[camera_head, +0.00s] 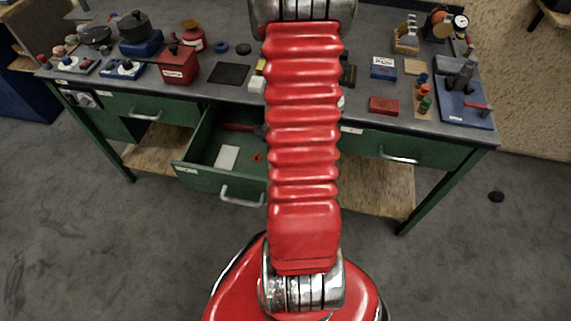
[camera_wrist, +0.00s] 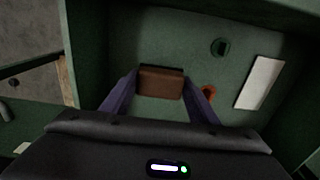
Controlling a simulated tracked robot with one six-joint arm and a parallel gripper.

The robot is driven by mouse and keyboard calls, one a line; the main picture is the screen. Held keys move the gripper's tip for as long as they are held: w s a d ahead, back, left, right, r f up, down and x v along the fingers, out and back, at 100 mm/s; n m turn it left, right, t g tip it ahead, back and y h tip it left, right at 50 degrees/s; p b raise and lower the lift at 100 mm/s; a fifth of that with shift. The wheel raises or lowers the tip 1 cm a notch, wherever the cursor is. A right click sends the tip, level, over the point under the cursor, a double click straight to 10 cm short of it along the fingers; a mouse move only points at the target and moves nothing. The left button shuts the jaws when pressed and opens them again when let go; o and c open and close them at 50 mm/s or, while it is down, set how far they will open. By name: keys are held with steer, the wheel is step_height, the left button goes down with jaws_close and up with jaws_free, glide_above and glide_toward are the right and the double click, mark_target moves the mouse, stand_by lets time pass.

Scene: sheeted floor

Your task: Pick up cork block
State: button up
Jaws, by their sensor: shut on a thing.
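In the wrist view the brown cork block (camera_wrist: 160,84) sits between the two purple fingers of my gripper (camera_wrist: 162,88), which is shut on it. The block is over the green floor of the open drawer (camera_head: 222,180). I cannot tell whether it touches the drawer floor. In the head view my red arm covers the gripper and the block.
In the drawer lie a white card (camera_wrist: 260,82), a small orange-red thing (camera_wrist: 208,92) and a dark round piece (camera_wrist: 220,47). The drawer's walls stand close around. The grey bench top (camera_head: 130,85) above carries a red box (camera_head: 179,66) and several other objects.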

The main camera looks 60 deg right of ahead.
steer(key=shift+r, duration=3.1)
